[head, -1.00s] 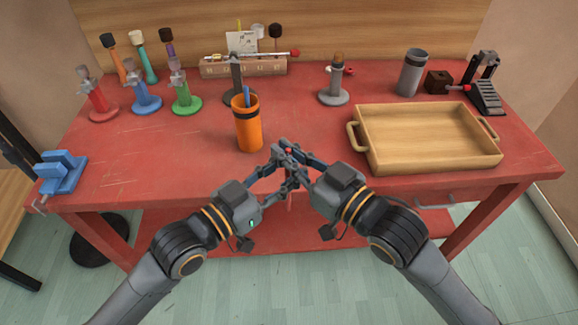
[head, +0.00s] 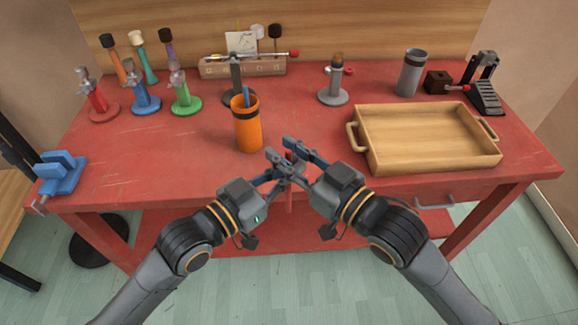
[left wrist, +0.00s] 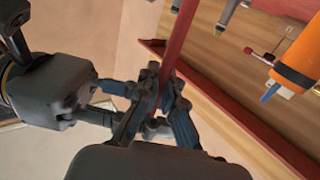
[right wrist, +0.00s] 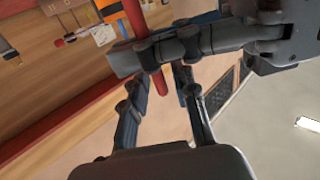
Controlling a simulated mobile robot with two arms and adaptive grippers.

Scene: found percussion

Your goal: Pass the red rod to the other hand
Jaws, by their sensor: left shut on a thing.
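The red rod (head: 289,203) hangs roughly upright in front of the table's front edge, where my two grippers meet. My left gripper (head: 288,170) is shut on it; the left wrist view shows the rod (left wrist: 181,38) rising from between the closed fingers. My right gripper (head: 280,149) is open, with its two fingers apart. In the right wrist view the rod (right wrist: 161,84) shows between these fingers, partly hidden by the left gripper's fingers. The grippers cross closely; whether their fingers touch I cannot tell.
An orange cup (head: 248,132) stands on the red table (head: 185,150) just beyond the grippers. A wooden tray (head: 430,165) lies to the right, and a blue vise (head: 60,175) sits at the left edge. Several stands are farther back.

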